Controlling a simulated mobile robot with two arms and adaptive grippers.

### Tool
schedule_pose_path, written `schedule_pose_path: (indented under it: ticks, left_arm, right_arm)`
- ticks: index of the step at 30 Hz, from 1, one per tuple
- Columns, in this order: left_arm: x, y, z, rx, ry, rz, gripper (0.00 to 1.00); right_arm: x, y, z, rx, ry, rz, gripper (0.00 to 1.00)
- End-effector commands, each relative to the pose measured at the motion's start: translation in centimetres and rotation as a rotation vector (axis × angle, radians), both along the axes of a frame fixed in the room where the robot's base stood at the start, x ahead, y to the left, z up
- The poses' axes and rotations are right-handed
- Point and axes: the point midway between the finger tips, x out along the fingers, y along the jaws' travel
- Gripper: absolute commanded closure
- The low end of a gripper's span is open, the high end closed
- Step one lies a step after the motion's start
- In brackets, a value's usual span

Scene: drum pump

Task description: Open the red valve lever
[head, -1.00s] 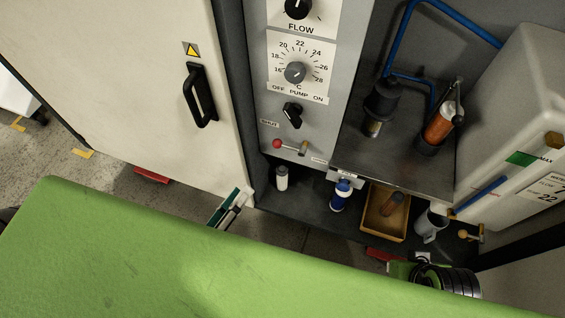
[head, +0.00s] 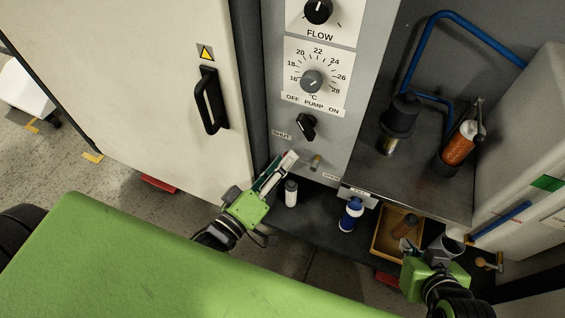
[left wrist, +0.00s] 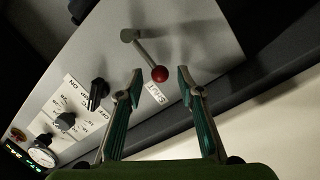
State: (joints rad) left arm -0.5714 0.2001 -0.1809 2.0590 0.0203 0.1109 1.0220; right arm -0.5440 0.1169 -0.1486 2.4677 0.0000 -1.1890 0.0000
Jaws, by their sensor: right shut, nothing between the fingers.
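The red valve lever is on the lower part of the grey panel. In the head view only its brass pivot (head: 315,162) shows, with the rest hidden behind my left gripper (head: 289,158). In the left wrist view the lever's red ball (left wrist: 160,74) and thin metal stem show, the ball beside the SHUT label (left wrist: 154,92). My left gripper (left wrist: 160,80) is open, its fingertips on either side of the ball in the picture; I see no contact. My right gripper (head: 425,247) is low at the right, shut and empty, near the grey mug.
Above the lever are a black pump switch (head: 306,126) and a temperature dial (head: 312,81). A white bottle (head: 291,192), a blue bottle (head: 351,213) and a wooden tray (head: 378,246) stand on the shelf below. A cabinet door with a black handle (head: 211,101) is at the left.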

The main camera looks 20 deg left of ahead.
Motion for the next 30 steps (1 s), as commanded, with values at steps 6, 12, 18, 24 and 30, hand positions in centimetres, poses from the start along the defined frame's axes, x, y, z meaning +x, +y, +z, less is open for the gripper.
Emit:
schedule_pose_path:
  ticks: [6,12,18,24,30]
  left_arm:
    - [0.56,-0.15,-0.04,0.001,0.001,0.0,0.66]
    - [0.53,-0.15,-0.02,0.001,0.001,0.0,0.76]
    - [0.52,-0.14,-0.03,0.001,0.001,0.0,1.0]
    - [0.51,-0.14,-0.15,-0.011,0.002,-0.001,1.0]
    - [0.5,-0.14,-0.72,-0.081,0.009,0.0,1.0]
  right_arm:
    - [0.51,0.17,0.33,0.005,-0.024,0.001,1.0]
    - [0.49,0.17,0.33,0.005,-0.023,0.001,1.0]
    - [0.46,0.18,0.31,0.004,-0.023,0.002,1.0]
    - [0.39,0.16,0.3,0.004,-0.02,0.002,1.0]
    - [0.02,0.07,0.11,0.001,0.0,0.001,1.0]
